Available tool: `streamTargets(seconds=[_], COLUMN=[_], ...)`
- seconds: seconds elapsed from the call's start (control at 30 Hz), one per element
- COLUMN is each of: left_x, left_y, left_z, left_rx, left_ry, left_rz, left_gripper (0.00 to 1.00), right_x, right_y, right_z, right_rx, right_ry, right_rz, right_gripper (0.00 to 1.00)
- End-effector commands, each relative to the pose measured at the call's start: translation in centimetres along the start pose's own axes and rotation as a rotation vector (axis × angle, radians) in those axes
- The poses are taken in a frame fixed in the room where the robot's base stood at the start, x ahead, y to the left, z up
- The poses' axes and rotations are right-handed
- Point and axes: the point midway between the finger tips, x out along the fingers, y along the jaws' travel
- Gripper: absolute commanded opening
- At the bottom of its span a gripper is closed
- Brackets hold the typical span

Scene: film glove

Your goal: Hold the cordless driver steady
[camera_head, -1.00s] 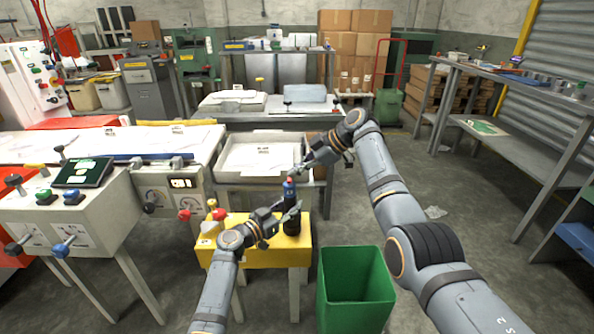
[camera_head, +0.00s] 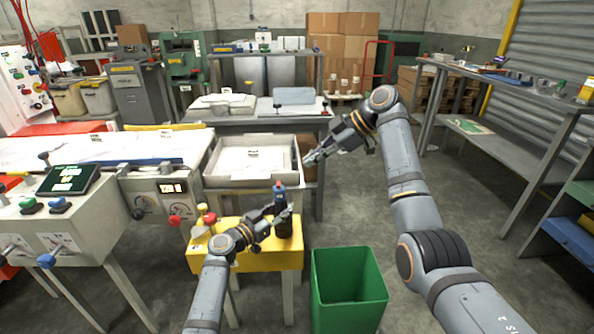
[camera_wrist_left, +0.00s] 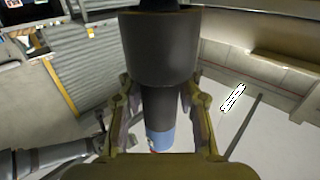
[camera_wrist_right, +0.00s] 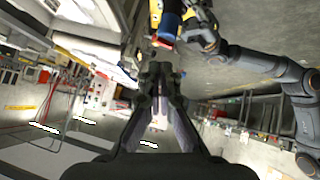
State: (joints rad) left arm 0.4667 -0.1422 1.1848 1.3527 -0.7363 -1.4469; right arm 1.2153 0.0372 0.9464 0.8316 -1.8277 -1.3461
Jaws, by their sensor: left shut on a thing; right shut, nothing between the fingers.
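The cordless driver (camera_head: 283,226) is dark with a blue and red end and stands upright over the yellow table. My left gripper (camera_head: 282,212) is shut on its dark shaft. In the left wrist view the driver (camera_wrist_left: 156,50) runs between both fingers (camera_wrist_left: 160,122), its wide black part near the camera and its blue end beyond. My right gripper (camera_head: 311,157) is shut and empty, up and to the right of the driver, apart from it. In the right wrist view its fingers (camera_wrist_right: 160,88) are together, and the driver's blue end (camera_wrist_right: 168,27) shows beyond them.
The yellow table (camera_head: 236,260) also bears red and yellow knobs (camera_head: 204,217). A green bin (camera_head: 348,288) stands to its right on the floor. A white tray (camera_head: 252,180) lies behind the driver. Open floor (camera_head: 350,220) lies to the right.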

Motion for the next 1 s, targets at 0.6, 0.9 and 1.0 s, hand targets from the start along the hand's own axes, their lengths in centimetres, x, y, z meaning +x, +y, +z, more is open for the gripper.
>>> streamTargets(seconds=[0.6, 0.9, 1.0], left_x=[-0.1, -0.1, -1.0], left_y=[-0.1, -0.1, -0.1], left_z=[0.2, 0.1, 0.2], left_rx=[0.000, 0.000, 0.001], left_ry=[-0.004, -0.002, -0.003], left_rz=[-0.002, -0.001, -0.003], left_gripper=[0.60, 0.60, 0.60], right_x=[-2.5, -2.5, -2.5], right_y=[0.0, 0.1, 0.1], right_z=[-0.1, -0.1, -0.1], right_rx=[-0.002, -0.002, -0.002], right_ry=[0.001, 0.001, 0.001], right_rz=[0.002, 0.002, 0.003], right_gripper=[0.00, 0.00, 0.00])
